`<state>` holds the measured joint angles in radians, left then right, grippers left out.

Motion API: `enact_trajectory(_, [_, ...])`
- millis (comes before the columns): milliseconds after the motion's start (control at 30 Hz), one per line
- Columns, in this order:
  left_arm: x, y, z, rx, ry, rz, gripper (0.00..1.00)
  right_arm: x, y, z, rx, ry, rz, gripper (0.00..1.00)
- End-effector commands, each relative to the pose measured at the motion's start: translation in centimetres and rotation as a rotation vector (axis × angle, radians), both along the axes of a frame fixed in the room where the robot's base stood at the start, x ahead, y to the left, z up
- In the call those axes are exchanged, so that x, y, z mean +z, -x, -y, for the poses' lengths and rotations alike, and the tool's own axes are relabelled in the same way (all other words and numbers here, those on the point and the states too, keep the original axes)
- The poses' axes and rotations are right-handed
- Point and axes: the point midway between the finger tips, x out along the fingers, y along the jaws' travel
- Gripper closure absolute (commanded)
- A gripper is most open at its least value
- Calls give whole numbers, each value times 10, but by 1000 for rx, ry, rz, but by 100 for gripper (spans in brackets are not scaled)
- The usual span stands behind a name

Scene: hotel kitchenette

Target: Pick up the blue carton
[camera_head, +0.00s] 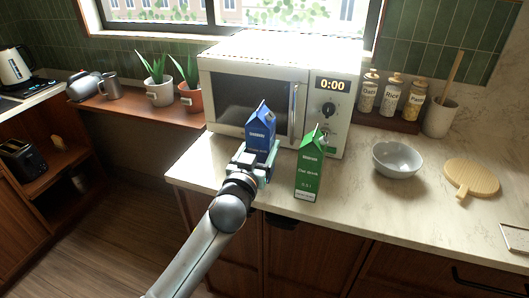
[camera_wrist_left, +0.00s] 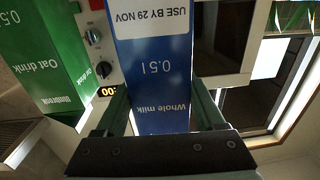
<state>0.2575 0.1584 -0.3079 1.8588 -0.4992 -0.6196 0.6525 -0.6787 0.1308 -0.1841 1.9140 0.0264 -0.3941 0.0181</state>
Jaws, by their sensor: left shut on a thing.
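The blue carton (camera_head: 261,130), labelled whole milk, is upright in front of the microwave. My left gripper (camera_head: 255,163) is shut on it, with a finger on each side of its lower part. In the left wrist view the blue carton (camera_wrist_left: 152,68) fills the space between the two fingers (camera_wrist_left: 158,112) and looks upside down. The gripper hides the carton's base in the head view, so I cannot tell whether it touches the counter. My right gripper is not in view.
A green oat drink carton (camera_head: 310,168) stands close by on the right. The microwave (camera_head: 250,95) is right behind. A grey bowl (camera_head: 397,160) and a wooden board (camera_head: 471,178) lie further right on the counter (camera_head: 370,215). Potted plants (camera_head: 159,92) stand at left.

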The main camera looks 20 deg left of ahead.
Motion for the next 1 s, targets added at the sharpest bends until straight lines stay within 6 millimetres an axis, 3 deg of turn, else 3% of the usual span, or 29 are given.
enact_trajectory(33, [17, 9, -3, -1, 1, 11, 100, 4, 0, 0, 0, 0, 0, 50])
enact_trajectory(167, [46, 33, -8, -1, 0, 12, 100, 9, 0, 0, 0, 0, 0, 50])
enact_trajectory(500, [70, 96, -22, -1, 0, 7, 100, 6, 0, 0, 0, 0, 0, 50])
enact_trajectory(700, [79, 115, -26, -1, 1, 6, 100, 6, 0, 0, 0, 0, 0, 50])
enact_trajectory(1000, [81, 127, -13, -25, 1, 6, 100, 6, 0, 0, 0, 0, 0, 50])
